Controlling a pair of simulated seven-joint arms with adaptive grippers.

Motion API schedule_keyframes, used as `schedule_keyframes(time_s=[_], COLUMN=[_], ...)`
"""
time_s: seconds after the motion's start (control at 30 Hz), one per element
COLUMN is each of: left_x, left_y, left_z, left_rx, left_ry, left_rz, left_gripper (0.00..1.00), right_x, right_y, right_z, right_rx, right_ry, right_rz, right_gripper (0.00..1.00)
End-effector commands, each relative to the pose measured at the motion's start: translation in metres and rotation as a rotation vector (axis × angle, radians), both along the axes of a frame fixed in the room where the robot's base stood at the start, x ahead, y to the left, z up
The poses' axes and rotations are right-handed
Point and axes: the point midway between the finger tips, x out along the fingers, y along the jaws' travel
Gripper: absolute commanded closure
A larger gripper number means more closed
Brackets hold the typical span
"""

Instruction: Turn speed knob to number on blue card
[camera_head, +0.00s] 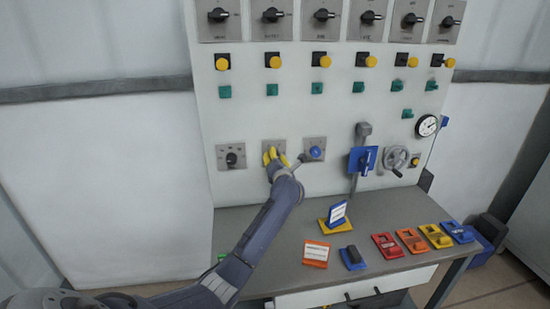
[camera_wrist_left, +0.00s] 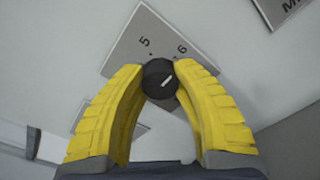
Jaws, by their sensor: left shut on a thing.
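My yellow-fingered left gripper (camera_wrist_left: 158,72) is shut on the knob, a finger on each side. In the head view my left gripper (camera_head: 274,157) covers the knob at the middle of the lower panel. A blue-framed card (camera_head: 337,212) stands on a yellow base on the bench; its number is too small to read. My right gripper is out of view.
A similar black knob (camera_head: 232,159) is left of the gripper and a blue ball-ended lever (camera_head: 315,152) is right of it. An orange card (camera_head: 317,252) and several coloured padlock-like blocks (camera_head: 388,245) lie on the grey bench (camera_head: 280,285).

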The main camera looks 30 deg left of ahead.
Motion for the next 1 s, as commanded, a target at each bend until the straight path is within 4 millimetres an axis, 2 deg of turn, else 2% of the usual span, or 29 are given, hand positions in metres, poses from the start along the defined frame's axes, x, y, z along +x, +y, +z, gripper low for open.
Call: schedule_keyframes(time_s=[0.37, 0.4, 0.63, 1.0], left_x=[0.0, 0.0001, 0.0, -0.004], left_y=[0.0003, 0.0002, 0.0001, -0.0041], left_z=[0.0002, 0.0003, 0.0002, -0.0003], left_rx=[0.005, 0.005, 0.005, 0.003], left_ry=[0.003, 0.003, 0.002, 0.002], left_rz=[0.0, 0.0, 0.0, -0.001], left_gripper=[1.0, 0.67, 0.4, 0.4], right_x=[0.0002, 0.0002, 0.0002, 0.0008], right_y=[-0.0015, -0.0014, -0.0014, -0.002], right_z=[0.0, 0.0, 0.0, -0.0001], right_rx=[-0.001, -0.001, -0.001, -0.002], right_ry=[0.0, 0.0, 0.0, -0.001], right_rz=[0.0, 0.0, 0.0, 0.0], right_gripper=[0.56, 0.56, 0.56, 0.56])
